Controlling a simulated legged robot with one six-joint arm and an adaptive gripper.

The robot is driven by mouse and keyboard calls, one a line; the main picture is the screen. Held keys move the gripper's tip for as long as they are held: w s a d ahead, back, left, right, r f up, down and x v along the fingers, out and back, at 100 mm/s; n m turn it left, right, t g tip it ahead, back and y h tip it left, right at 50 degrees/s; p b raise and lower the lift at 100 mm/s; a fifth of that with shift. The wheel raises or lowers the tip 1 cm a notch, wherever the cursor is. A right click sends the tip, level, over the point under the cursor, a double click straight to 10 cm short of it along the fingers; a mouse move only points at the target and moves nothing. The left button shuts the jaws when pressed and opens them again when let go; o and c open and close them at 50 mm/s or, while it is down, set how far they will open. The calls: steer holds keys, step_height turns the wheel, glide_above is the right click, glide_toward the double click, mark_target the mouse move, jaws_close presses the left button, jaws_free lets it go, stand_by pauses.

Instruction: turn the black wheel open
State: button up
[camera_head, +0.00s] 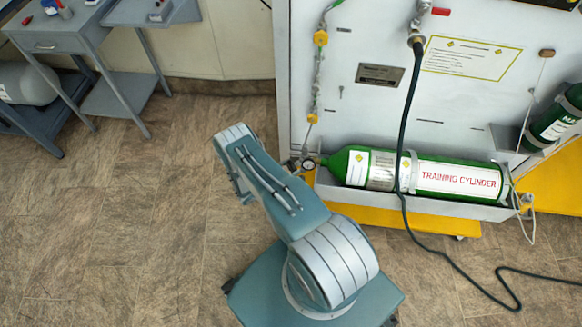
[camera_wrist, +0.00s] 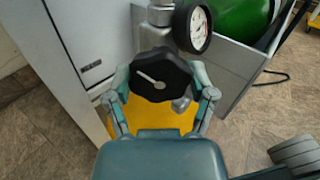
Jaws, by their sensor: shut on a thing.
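The black wheel (camera_wrist: 158,76) is a lobed knob with a pale line on its face, in the upper middle of the wrist view. My gripper (camera_wrist: 160,92) is around it, with one finger on each side, and is shut on it. The pale line slants from upper left to lower right. A pressure gauge (camera_wrist: 197,28) sits just above and to the right of the wheel. The green training cylinder (camera_head: 425,176) lies in its tray in the head view, with the gauge (camera_head: 308,164) at its left end. In that view my arm hides the wheel and gripper.
A white panel cabinet (camera_head: 385,110) stands behind the cylinder, above a yellow base (camera_head: 410,219). A dark hose (camera_head: 408,115) hangs over the cylinder and runs along the floor at right. A grey workbench (camera_head: 60,38) is at upper left. The floor (camera_head: 120,220) at left is clear.

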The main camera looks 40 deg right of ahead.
steer(key=n, duration=0.6)
steer(key=shift+n, duration=0.3)
steer(key=n, duration=0.6)
steer(key=shift+w, duration=0.15)
steer(key=n, duration=0.6)
steer(key=shift+n, duration=0.4)
steer(key=n, duration=0.6)
steer(key=shift+n, duration=0.4)
steer(key=o, duration=1.1)
steer(key=shift+c, duration=0.2)
